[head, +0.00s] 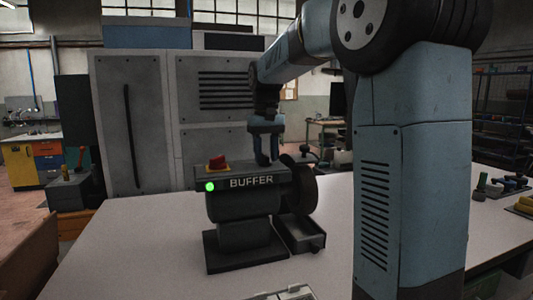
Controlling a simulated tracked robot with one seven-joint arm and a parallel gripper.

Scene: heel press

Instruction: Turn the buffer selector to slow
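The buffer (240,203) is a dark grey machine on a pedestal on the white table, labelled BUFFER on its front. A red knob (217,162) on a yellowish base sits on its top left. I cannot tell whether this knob is the selector, and no slow marking can be read. A green light (210,187) glows at the front left. My gripper (267,162) points down over the right part of the buffer's top, right of the red knob. Its two fingers appear apart with nothing between them. Whether they touch the top is unclear.
A dark wheel (302,190) stands at the buffer's right end, above an open tray (302,237). A grey cabinet (150,120) rises behind. The white table (130,235) is clear left of the buffer. Small parts (508,185) lie at the far right.

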